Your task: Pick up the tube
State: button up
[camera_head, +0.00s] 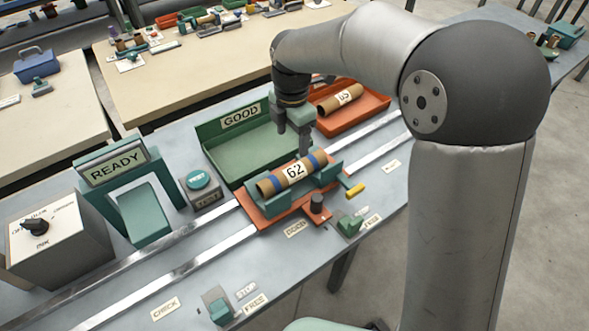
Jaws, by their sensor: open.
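A brown cardboard tube (273,183) with blue bands and a white label reading 62 lies in the teal cradle (262,203) on an orange carriage (255,222). My gripper (303,151) points down just above and behind the tube's right end. It is open and holds nothing that I can see; its fingertips are small and partly hidden, so I cannot tell whether they touch the tube. A second brown tube (340,99), labelled 63 or similar, lies in the orange tray (365,118) behind my gripper.
The green GOOD tray (232,160) behind the carriage looks empty. A teal READY stand (113,169), a TEST button (199,180) and a grey INK box (60,250) stand at left. Two metal rails (150,249) run under the carriage. My arm hides part of the right side.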

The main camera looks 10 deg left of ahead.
aim_at(293, 168)
notch_tip(293, 168, down, 7)
jog(key=shift+f+p, duration=0.1)
jog(key=shift+p, duration=0.3)
jog(key=shift+s+d+f+p, duration=0.1)
jog(key=shift+f+p, duration=0.65)
jog(key=shift+f, duration=2)
jog(key=c, duration=1.1)
